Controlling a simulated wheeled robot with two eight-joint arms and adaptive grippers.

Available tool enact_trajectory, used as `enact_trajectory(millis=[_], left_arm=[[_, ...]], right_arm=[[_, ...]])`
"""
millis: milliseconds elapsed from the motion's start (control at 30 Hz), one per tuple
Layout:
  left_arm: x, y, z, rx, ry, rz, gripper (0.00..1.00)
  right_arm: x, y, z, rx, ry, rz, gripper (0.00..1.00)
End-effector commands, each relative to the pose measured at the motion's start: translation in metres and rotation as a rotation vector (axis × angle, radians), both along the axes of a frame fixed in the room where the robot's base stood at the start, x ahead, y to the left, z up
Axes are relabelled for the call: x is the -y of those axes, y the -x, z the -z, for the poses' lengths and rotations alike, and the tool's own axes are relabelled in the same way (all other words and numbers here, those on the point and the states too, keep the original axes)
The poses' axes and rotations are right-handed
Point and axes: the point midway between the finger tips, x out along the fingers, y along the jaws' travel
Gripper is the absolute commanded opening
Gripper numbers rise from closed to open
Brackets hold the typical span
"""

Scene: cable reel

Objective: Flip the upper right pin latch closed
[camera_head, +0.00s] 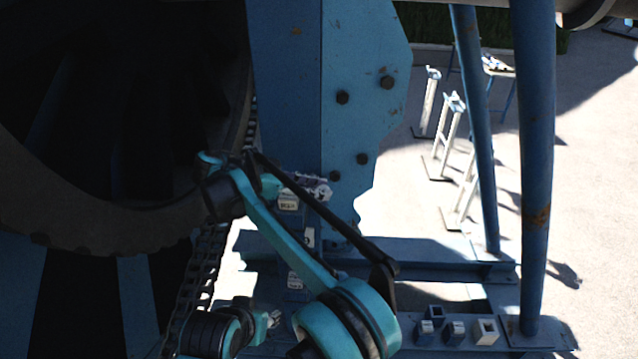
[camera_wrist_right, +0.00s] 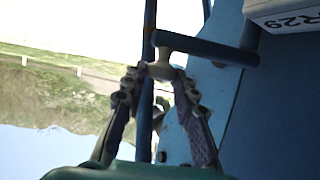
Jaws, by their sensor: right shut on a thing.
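My right gripper (camera_head: 308,187) is beside the blue upright plate, mostly small in the head view. In the right wrist view its two fingers (camera_wrist_right: 160,76) close on a pale knob-like end of the pin latch (camera_wrist_right: 205,47). The latch shows as a blue bar running right from the fingertips, crossing near a thin upright blue rod. In the head view the latch is too small and covered to make out. What seems to be my left gripper (camera_head: 272,319) is low in the head view, with its fingers too small to read.
The large dark reel (camera_head: 120,225) fills the left, with a chain (camera_head: 200,275) beside it. The bolted blue upright (camera_head: 365,95) stands behind my right gripper. A white box marked R29 (camera_wrist_right: 285,12) is close by. Blue posts (camera_head: 535,170) rise at right; pale open ground lies beyond.

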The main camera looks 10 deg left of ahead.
Motion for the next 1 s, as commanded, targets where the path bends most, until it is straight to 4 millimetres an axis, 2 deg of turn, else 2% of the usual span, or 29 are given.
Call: enact_trajectory(millis=[233, 733, 767, 800, 833, 1000], left_arm=[[0.0, 0.0, -0.0072, 0.0, 0.0, 0.0, 0.4], [0.0, 0.0001, -0.0077, 0.0, 0.0, 0.0, 0.4], [0.0, 0.0001, -0.0077, 0.0, 0.0, 0.0, 0.4], [0.0, 0.0001, -0.0077, 0.0, 0.0, 0.0, 0.4], [0.0, 0.0001, -0.0077, 0.0, 0.0, 0.0, 0.4], [0.0, 0.0001, -0.0077, 0.0, 0.0, 0.0, 0.4]], right_arm=[[-0.0037, -0.0004, -0.0009, 0.001, 0.0, 0.066, 0.0], [-0.0039, -0.0002, -0.0004, 0.001, 0.001, 0.082, 0.0], [-0.0039, -0.0002, -0.0004, 0.001, 0.001, 0.082, 0.36], [-0.0039, -0.0002, -0.0004, 0.001, 0.0, 0.082, 0.46], [-0.0039, -0.0002, -0.0002, 0.001, 0.0, 0.082, 0.49], [-0.004, -0.0002, -0.0002, 0.001, 0.0, 0.082, 0.49]])
